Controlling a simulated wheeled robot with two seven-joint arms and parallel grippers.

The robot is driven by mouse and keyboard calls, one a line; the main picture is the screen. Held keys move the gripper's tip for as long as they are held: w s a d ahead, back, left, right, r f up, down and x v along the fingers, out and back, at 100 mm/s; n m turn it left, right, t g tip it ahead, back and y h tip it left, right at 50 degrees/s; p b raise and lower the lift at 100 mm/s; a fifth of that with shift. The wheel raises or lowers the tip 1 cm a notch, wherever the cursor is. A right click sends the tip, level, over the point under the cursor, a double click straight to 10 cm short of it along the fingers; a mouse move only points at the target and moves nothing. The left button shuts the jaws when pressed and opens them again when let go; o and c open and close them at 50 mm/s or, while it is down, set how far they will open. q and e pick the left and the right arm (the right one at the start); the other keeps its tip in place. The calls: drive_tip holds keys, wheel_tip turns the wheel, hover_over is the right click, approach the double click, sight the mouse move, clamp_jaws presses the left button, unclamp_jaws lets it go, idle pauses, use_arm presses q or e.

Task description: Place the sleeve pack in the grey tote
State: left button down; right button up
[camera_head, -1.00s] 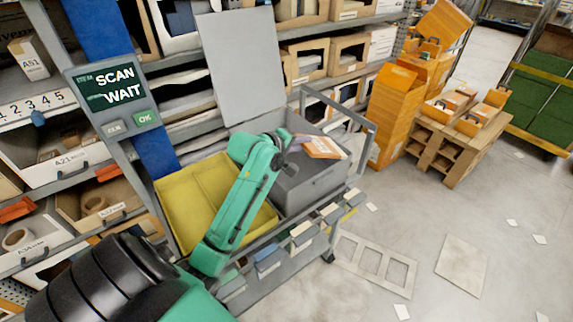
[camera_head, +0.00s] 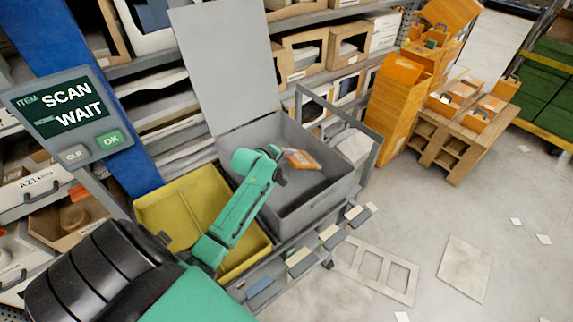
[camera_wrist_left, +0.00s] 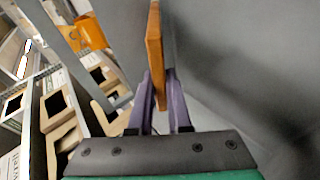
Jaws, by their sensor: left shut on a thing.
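The sleeve pack (camera_head: 302,159) is a flat orange pack with a pale patch. My left gripper (camera_head: 285,164) is shut on it, holding it within the opening of the grey tote (camera_head: 318,200), whose lid stands raised behind. I cannot tell how far the pack is below the rim or whether it touches the floor. In the left wrist view the pack (camera_wrist_left: 154,55) shows edge-on between the purple fingers of the left gripper (camera_wrist_left: 162,82), with grey tote surfaces beyond. My right gripper is not in view.
A yellow tote (camera_head: 160,205) stands beside the grey one on the cart. A screen reading SCAN WAIT (camera_head: 70,105) is at left. Shelves with boxes line the back. Orange cartons (camera_head: 392,110) and a wooden pallet stand (camera_head: 445,140) are to the right, with open floor in front.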

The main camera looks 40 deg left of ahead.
use_arm(q)
drive_tip(key=shift+s+d+f, duration=0.1)
drive_tip(key=shift+f, duration=0.5)
wheel_tip(320, 180, down, 3)
drive_tip(key=shift+s+r, duration=0.1)
drive_tip(key=c, duration=0.9)
unclamp_jaws()
drive_tip(key=shift+o, duration=0.2)
drive_tip(key=shift+d, duration=0.1)
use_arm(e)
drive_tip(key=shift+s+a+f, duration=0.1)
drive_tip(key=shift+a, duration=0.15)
use_arm(q)
drive_tip(key=shift+s, duration=0.1)
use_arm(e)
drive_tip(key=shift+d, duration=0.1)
